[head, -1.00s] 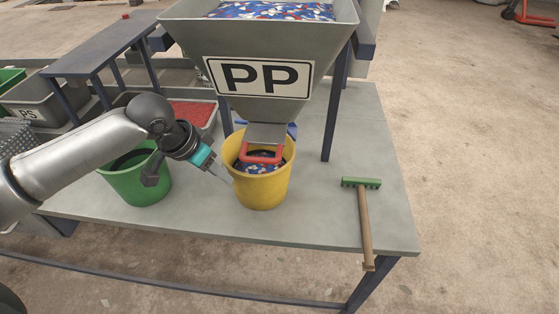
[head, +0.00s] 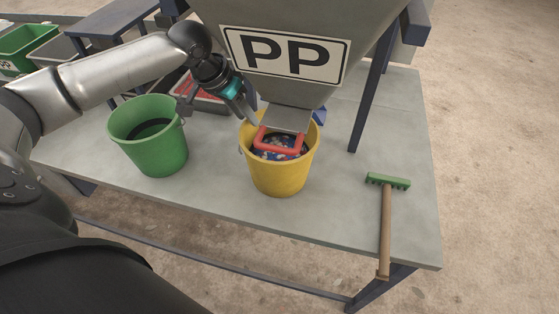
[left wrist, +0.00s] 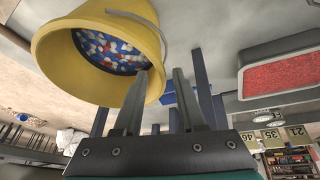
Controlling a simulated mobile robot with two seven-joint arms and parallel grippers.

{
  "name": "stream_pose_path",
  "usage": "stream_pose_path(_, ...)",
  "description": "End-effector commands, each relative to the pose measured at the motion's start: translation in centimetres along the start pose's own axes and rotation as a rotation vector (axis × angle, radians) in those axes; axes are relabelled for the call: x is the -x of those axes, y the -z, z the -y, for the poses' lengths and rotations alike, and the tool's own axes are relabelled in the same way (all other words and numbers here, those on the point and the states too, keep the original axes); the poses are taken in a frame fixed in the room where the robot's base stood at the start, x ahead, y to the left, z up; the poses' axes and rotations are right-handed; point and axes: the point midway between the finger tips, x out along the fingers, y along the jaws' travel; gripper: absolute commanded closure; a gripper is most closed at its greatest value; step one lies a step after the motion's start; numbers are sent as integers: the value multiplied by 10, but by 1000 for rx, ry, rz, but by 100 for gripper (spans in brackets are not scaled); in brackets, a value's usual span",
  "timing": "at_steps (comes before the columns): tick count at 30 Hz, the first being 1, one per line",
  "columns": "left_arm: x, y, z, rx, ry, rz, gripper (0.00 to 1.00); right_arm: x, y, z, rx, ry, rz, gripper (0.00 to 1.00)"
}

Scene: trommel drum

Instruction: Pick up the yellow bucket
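The yellow bucket (head: 280,178) stands upright on the grey table under the chute of the PP hopper, with blue, white and red flakes inside. In the left wrist view the bucket (left wrist: 62,62) fills the upper left, with its thin wire handle (left wrist: 135,20) lying along the rim. My left gripper (head: 248,112) is open and empty at the bucket's back-left rim. In the left wrist view its fingers (left wrist: 161,72) are apart; one overlaps the rim and the other shows outside it. I cannot tell whether they touch the bucket. My right gripper is not in view.
The PP hopper (head: 370,45) and its chute with a red handle (head: 280,143) hang right over the bucket. A green bucket (head: 150,140) stands to the left. A green-headed rake (head: 386,225) lies at the right. The table front (head: 225,205) is clear.

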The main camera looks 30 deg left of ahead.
Motion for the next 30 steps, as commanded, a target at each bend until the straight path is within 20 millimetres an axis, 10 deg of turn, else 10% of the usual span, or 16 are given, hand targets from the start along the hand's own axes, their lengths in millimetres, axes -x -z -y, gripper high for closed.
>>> stream_pose_path(23,-60,4,-5,-2,1,0,60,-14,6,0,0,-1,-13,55)
stream_pose_path(30,-59,3,-5,-1,1,0,84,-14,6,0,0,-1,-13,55)
